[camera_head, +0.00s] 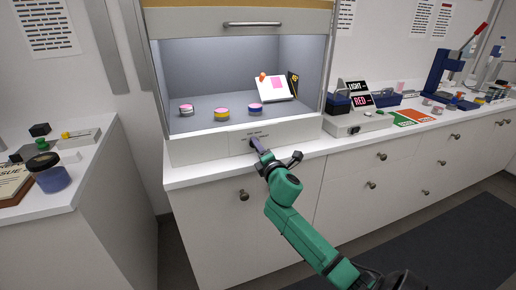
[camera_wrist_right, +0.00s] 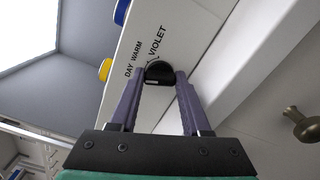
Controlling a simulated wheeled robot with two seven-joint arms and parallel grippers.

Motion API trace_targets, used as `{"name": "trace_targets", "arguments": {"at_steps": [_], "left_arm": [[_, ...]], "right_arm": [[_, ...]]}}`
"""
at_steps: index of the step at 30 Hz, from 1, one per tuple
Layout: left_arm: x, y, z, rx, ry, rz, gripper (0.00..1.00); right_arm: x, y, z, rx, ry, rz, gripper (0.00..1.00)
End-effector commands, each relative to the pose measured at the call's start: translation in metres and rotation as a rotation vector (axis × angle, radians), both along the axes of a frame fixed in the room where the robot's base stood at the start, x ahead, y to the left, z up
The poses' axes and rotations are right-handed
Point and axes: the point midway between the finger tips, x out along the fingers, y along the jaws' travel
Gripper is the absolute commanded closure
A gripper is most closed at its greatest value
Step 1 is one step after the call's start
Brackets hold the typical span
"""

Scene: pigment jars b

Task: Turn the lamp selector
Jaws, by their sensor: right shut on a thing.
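The lamp selector is a small black knob (camera_wrist_right: 158,72) on the white front panel (camera_head: 205,147) under the booth. Labels "DAY", "WARM" and "VIOLET" are printed around it in the right wrist view. My right gripper (camera_head: 256,145) reaches the panel, and its two purple fingers (camera_wrist_right: 160,84) are shut on the knob, one on each side. A light mark on the knob's face is too small to read for sure. In the head view the knob is mostly hidden behind the fingers. My left gripper is not in view.
Several pigment jars, one of them yellow-banded (camera_head: 222,114), stand inside the booth near a white tilted stand (camera_head: 270,88). A brass drawer knob (camera_wrist_right: 303,124) sits below the counter edge.

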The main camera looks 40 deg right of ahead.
Motion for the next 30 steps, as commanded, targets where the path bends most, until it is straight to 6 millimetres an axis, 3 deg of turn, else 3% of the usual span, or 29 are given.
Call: {"name": "trace_targets", "arguments": {"at_steps": [11, 12, 14, 15, 26, 30], "left_arm": [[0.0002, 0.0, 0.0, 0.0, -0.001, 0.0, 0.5], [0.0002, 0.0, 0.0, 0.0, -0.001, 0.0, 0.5], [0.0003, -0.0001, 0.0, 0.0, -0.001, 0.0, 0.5], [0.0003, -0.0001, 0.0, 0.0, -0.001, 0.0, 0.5], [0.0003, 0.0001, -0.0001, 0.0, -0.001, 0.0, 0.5], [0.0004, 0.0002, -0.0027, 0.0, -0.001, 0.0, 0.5]], "right_arm": [[0.0, 0.0003, -0.0014, 0.007, 0.0, 0.0, 1.0], [0.0, 0.0003, -0.0015, 0.006, 0.0, 0.0, 0.49], [0.0, 0.0003, -0.0014, 0.006, 0.0, 0.0, 0.26], [0.0, 0.0002, -0.0015, 0.006, 0.0, 0.0, 0.22], [-0.0001, 0.0, -0.0025, 0.006, 0.003, -0.001, 0.22], [-0.0001, -0.0004, -0.0032, -0.09, 0.036, 0.0, 0.22]]}}
